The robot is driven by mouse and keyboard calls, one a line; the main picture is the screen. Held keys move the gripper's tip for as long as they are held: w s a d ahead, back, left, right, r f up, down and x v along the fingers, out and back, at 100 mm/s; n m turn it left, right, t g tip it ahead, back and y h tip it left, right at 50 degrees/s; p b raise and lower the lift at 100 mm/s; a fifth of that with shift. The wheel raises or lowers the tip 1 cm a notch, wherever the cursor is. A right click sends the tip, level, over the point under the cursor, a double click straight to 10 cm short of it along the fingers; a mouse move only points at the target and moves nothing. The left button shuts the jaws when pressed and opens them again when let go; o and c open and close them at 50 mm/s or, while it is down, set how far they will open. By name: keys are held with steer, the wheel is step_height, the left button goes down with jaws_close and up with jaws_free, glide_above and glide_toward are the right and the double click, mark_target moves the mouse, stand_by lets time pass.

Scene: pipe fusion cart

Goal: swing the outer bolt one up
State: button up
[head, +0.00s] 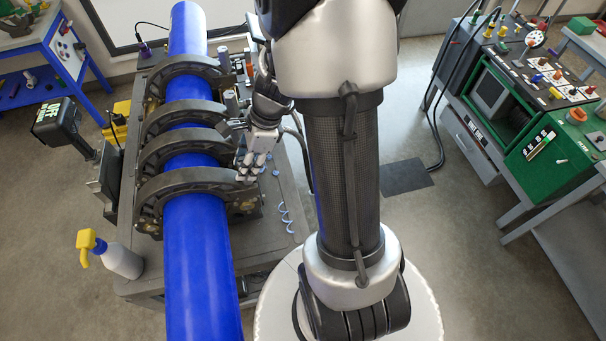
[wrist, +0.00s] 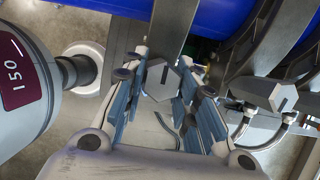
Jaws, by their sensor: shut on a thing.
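A grey hexagonal bolt head marked 1, the outer bolt one (wrist: 161,82), is between the blue pads of my gripper (wrist: 162,100) in the wrist view. My gripper is shut on it. In the head view my gripper (head: 245,172) is at the right side of the nearest black clamp ring (head: 168,184), and its fingers hide the bolt there. The blue pipe (head: 202,262) runs through the clamp rings and also shows at the top of the wrist view (wrist: 222,14).
Another grey hexagonal head (wrist: 283,98) is to the right in the wrist view, apart from my fingers. A spray bottle (head: 122,260) stands on the left of the cart.

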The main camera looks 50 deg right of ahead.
steer(key=shift+w+a+r, duration=0.1)
steer(key=shift+w+a, duration=0.25)
steer(key=shift+a, duration=0.25)
steer(key=shift+w+a+p, duration=0.45)
steer(key=shift+w+a, duration=0.05)
steer(key=shift+a, duration=0.35)
stand_by(0.4)
steer(key=o, duration=1.9)
steer(key=shift+o, duration=0.2)
steer(key=p+v, duration=0.7)
steer(key=v, duration=0.2)
steer(key=shift+p, duration=0.35)
steer(key=shift+a, duration=0.1)
